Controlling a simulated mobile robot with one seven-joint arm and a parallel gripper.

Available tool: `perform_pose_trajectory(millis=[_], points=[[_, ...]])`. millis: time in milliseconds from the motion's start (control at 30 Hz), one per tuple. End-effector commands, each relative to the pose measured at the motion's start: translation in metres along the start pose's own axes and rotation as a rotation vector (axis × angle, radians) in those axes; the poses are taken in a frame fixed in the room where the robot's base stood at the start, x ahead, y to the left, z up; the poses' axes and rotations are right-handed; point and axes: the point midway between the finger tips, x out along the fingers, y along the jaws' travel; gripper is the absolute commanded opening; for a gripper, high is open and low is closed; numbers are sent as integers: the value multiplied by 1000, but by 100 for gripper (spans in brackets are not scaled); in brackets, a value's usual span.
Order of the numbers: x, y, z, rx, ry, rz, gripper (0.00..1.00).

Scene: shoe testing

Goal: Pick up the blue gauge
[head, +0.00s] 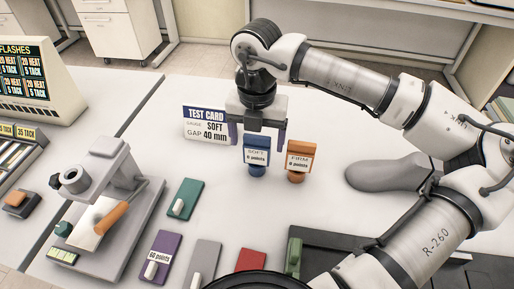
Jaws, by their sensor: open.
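The blue gauge (257,168) stands upright on the white table near the middle of the head view, with a blue frame and a label that seems to read "SOFT, 6 points". An orange gauge (297,176) labelled "FIRM, 6 points" stands just to its right. My gripper (258,143) points down, open, right above and behind the blue gauge. One finger shows to the left and one to the right of the gauge's top. I cannot tell whether they touch it.
A test card (207,125) reading "SOFT, GAP 40 mm" stands behind left. A grey shoe form (388,174) lies right. A grey testing device (105,205) stands left. Green (188,192), purple (163,250) and red (249,262) blocks lie in front. Table left of the gauge is clear.

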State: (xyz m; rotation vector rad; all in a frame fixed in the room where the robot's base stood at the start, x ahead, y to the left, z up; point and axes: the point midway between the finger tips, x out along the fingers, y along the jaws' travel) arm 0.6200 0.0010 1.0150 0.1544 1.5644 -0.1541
Motion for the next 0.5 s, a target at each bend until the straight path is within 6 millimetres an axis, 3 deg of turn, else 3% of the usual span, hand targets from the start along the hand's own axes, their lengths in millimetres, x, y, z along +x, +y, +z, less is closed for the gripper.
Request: perform_pose_trajectory(millis=[67, 433, 500], points=[[0, 0, 0, 0, 0, 0, 79], [0, 0, 0, 0, 1, 0, 30], [0, 0, 0, 0, 0, 0, 29]])
